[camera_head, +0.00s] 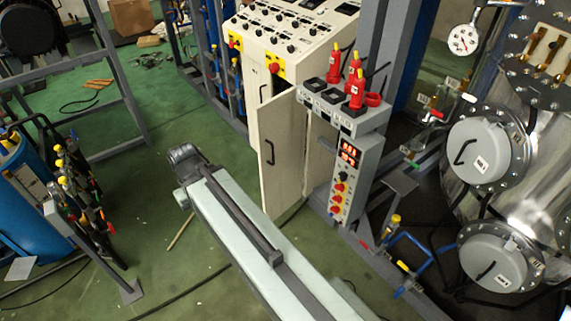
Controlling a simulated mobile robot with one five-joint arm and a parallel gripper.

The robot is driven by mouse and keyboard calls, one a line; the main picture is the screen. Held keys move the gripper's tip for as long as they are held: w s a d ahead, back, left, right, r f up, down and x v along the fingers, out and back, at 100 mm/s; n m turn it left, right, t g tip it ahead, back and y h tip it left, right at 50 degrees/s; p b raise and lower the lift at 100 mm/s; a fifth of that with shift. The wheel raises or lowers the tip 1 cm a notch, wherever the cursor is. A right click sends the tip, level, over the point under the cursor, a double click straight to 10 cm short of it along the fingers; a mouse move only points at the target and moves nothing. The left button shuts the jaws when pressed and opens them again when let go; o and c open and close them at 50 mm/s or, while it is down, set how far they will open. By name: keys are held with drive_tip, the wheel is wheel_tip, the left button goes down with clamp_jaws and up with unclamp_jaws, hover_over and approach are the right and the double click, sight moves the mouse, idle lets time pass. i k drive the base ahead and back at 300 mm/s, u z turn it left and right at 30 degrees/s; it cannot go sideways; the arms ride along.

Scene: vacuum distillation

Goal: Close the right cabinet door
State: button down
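The right cabinet door (288,160) is a cream panel with a dark vertical handle (269,151). It stands open, swung out from the cream control cabinet (254,95), and a dark gap shows behind its upper edge. My long pale arm reaches from the lower right toward the upper left, passing in front of and below the door. The dark grey end of the arm with my gripper (184,160) is left of the door, over the green floor, apart from the handle. Its fingers are too small and dark to tell open from shut.
A grey control box (345,165) with red and yellow knobs stands just right of the door. Large steel vessels (515,170) fill the right side. A blue tank (28,195) and a hose rack stand left. Green floor (165,105) left of the cabinet is mostly clear.

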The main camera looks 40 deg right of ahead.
sight(280, 121)
drive_tip(key=u, duration=0.15)
drive_tip(key=i, duration=0.9)
drive_tip(key=z, duration=0.05)
